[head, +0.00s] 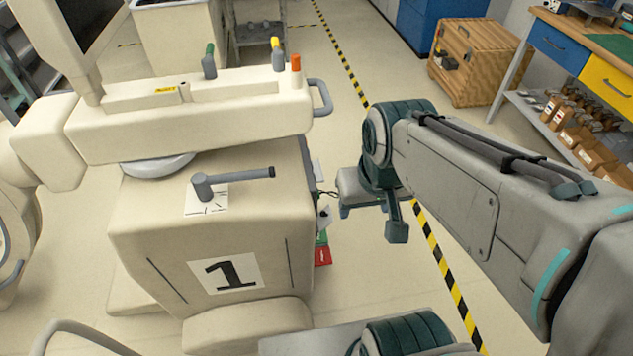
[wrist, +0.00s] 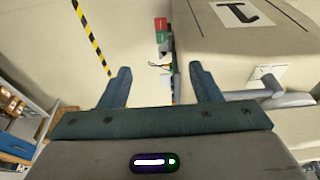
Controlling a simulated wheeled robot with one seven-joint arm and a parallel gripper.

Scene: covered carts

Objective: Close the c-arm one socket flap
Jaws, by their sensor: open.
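The c-arm unit marked 1 (head: 225,235) is a cream cart at the left in the head view; its top shows upside down in the wrist view (wrist: 225,50). Small fittings sit on its right side: a pale plate (head: 317,172), a dark-and-white piece with thin wires (head: 325,214), and green and red tags (head: 322,256). I cannot tell which piece is the socket flap; the side is seen nearly edge-on. My gripper (head: 370,218) is open and empty, just right of that side. In the wrist view the fittings (wrist: 161,52) lie beyond and between my fingertips (wrist: 160,68).
A grey lever (head: 235,179) lies on the cart's top, and a grey handle (head: 321,98) sticks out at its upper right. A wooden crate (head: 478,62) and a workbench (head: 585,65) stand at the back right. The floor by the striped tape (head: 432,235) is clear.

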